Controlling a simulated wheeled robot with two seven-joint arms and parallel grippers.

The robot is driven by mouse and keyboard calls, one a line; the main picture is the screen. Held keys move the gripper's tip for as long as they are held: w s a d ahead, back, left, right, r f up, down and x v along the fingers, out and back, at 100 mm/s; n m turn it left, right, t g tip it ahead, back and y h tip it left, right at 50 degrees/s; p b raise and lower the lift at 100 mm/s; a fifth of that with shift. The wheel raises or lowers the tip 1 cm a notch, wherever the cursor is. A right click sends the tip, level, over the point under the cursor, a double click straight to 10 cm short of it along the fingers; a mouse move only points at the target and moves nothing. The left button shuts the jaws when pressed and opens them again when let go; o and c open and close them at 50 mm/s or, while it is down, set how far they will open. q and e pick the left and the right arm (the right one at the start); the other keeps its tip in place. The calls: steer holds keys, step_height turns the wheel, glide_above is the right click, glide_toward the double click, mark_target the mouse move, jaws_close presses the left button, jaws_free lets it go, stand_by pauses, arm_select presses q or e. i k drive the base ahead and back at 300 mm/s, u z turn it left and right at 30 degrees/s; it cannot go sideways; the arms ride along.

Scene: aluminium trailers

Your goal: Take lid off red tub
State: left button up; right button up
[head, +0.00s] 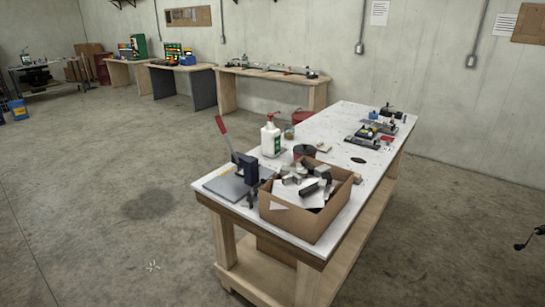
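A dark red round tub (304,151) stands on the long white-topped workbench (330,135), just behind an open cardboard box. The box hides its lower part. Its top looks dark, and I cannot tell at this size whether that is a lid. Another red rounded container (300,117) shows partly behind the bench's far-left edge. The bench hides much of it, and I cannot make out a lid on it. Neither of my grippers can be made out in the head view.
The cardboard box (306,215) holds metal offcuts. A lever press (235,170), a white bottle (270,138) and a small jar (289,131) crowd the bench's left side. Fixtures (370,132) lie farther back. A dark crank-like part (528,241) juts in at right. Left floor is open.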

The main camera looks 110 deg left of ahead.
mark_target(302, 149)
steer(key=u, duration=3.6)
steer(key=i, duration=0.25)
steer(key=z, duration=1.45)
steer(key=i, duration=3.8)
steer(key=u, duration=1.5)
